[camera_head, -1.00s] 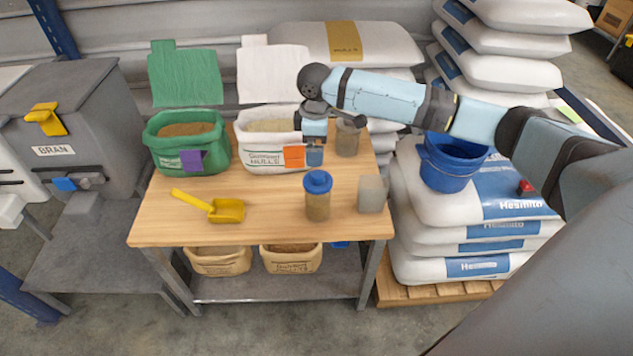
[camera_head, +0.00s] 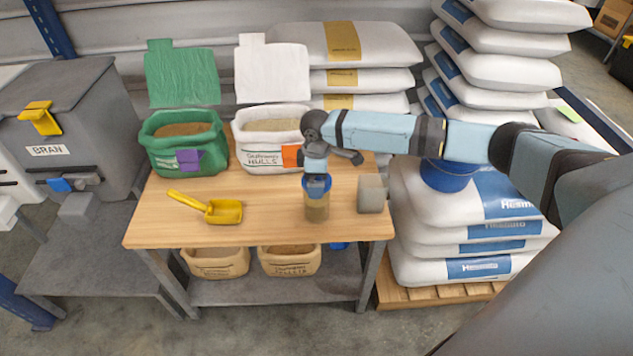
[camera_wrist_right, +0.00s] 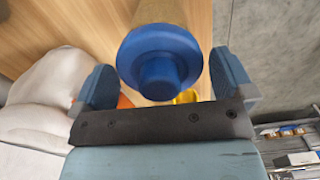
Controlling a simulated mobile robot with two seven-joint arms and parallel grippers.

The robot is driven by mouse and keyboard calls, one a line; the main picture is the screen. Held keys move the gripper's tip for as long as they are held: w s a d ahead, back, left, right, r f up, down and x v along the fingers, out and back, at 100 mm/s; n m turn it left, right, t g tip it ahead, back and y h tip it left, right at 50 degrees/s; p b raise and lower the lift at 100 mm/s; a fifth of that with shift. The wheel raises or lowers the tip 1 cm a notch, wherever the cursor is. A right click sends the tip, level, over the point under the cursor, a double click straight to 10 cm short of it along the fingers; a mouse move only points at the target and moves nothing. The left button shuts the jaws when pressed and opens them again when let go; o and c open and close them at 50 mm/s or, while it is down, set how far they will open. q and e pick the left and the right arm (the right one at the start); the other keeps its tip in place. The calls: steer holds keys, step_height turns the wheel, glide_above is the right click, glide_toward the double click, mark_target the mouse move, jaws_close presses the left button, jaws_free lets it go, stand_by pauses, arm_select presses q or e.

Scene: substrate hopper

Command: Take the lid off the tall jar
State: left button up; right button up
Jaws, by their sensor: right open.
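The tall jar (camera_head: 317,208) stands upright on the wooden table, with brownish contents and a round blue lid (camera_head: 318,188). My right gripper (camera_head: 317,178) is over the jar from behind and above and partly covers the lid. In the right wrist view the blue lid (camera_wrist_right: 160,60) with its raised knob lies between the two spread fingers of the right gripper (camera_wrist_right: 163,72). Gaps show on both sides, so the fingers are open and apart from the lid. My left gripper is not in view.
A grey block (camera_head: 371,194) stands close right of the jar. A yellow scoop (camera_head: 222,211) lies to the left. Behind are a green bag (camera_head: 160,155) and a white hulls bag (camera_head: 255,160). A blue bucket (camera_head: 447,178) sits on stacked sacks at right. The front table area is clear.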

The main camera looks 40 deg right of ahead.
steer(key=c, duration=0.7)
steer(key=shift+r, duration=0.1)
